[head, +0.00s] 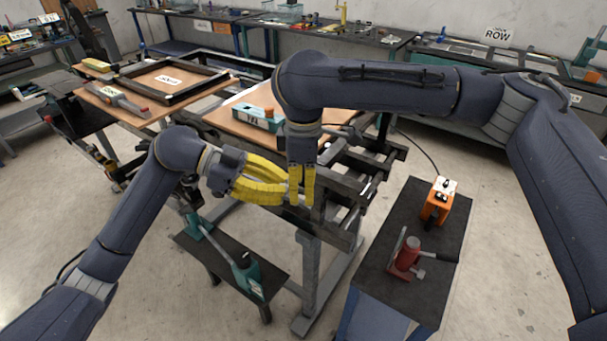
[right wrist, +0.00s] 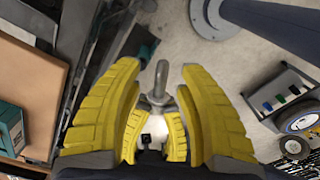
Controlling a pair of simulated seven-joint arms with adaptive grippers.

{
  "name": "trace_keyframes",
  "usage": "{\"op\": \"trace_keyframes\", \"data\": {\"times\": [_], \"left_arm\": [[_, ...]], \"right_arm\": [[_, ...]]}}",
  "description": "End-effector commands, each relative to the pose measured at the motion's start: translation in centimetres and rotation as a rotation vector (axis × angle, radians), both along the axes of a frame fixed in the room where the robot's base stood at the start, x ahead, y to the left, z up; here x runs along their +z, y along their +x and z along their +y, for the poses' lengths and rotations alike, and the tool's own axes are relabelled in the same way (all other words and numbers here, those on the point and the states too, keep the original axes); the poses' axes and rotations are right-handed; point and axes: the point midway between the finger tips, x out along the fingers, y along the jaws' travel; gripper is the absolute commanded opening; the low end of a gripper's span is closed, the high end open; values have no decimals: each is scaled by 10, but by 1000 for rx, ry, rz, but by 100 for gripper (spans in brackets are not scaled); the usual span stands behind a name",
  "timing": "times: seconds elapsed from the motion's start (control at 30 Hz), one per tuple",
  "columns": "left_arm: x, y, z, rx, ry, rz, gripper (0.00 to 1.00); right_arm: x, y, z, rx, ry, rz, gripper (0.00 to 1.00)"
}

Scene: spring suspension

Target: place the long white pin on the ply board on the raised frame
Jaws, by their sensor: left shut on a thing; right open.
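The pin (right wrist: 160,82) shows in the right wrist view as a grey, eye-shaped end with a paler part below it; its full length is hidden by fingers. My left gripper (head: 288,190) is shut on it beside the raised frame. My right gripper (head: 301,200) points down at the same spot, its fingers open around the pin; they also show in the right wrist view (right wrist: 160,100). The ply board (head: 222,117) lies on the dark raised frame (head: 340,222), behind the grippers and partly hidden by my right arm.
Another board (head: 90,92) at the left carries a black rectangular frame (head: 165,97). A low bench (head: 225,257) and a dark cart (head: 385,292) with a red jack (head: 406,255) and orange device (head: 437,208) stand nearby.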

Motion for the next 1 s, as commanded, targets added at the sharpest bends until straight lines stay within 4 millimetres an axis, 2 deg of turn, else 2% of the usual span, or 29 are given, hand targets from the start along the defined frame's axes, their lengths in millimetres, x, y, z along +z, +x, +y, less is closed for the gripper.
{"op": "trace_keyframes", "data": {"times": [0.2,0.57,0.9,1.0], "left_arm": [[0,0,0,0,0,0,0],[0,0,0,0,0,0,0],[0,0,0,0,0,0,0],[0,0,0,-1,0,0,0]], "right_arm": [[-9,0,0,-1,0,0,38],[-10,0,0,-1,0,0,39],[-10,0,0,-1,0,-1,0],[-10,0,0,-1,0,-1,0]]}}
